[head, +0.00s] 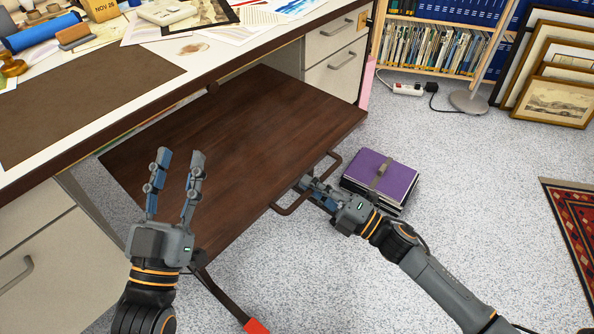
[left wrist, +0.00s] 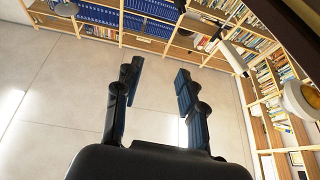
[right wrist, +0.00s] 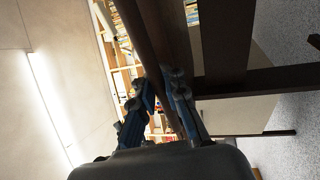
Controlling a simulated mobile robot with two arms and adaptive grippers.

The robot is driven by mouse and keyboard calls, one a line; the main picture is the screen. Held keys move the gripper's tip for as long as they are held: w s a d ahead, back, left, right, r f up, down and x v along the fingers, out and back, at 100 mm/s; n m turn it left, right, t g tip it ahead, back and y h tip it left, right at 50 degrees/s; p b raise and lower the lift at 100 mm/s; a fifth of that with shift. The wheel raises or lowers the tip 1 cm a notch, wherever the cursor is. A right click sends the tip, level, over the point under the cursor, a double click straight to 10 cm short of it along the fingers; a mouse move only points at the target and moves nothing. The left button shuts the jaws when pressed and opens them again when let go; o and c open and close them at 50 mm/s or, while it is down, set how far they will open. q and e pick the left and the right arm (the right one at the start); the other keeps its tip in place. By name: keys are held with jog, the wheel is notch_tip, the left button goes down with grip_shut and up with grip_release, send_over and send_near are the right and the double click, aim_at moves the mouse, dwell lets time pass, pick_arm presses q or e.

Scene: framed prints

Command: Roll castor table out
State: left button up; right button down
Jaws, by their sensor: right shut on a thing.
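The castor table (head: 235,135) has a dark brown wooden top and sits partly under the desk, its near right part standing out. A dark bar handle (head: 327,168) runs along its right edge. My right gripper (head: 304,183) is shut on the handle; the bar also shows between its fingers in the right wrist view (right wrist: 142,45). My left gripper (head: 177,160) is open and empty, in front of the table's left part; its spread fingers also show in the left wrist view (left wrist: 158,75). The table's castors are hidden.
The cluttered desk (head: 130,100) with drawers (head: 333,72) stands over the table. A purple box or binder stack (head: 380,172) lies on the floor close to my right gripper. Framed prints (head: 556,100), a lamp base (head: 469,102) and a rug (head: 572,215) are at right.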

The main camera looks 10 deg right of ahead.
pick_arm(q)
jog(key=shift+w+f+g+y, duration=0.2)
jog(key=shift+f+g, duration=0.1)
jog(key=shift+f, duration=0.25)
jog(key=shift+w+f+g+y, duration=0.2)
jog(key=shift+f+g, duration=0.1)
jog(key=shift+f, duration=0.25)
pick_arm(e)
jog(key=shift+v, duration=1.1)
jog(key=shift+s, duration=0.1)
jog(key=c, duration=1.4)
grip_release()
jog(key=shift+r, duration=0.1)
jog(key=v, duration=1.2)
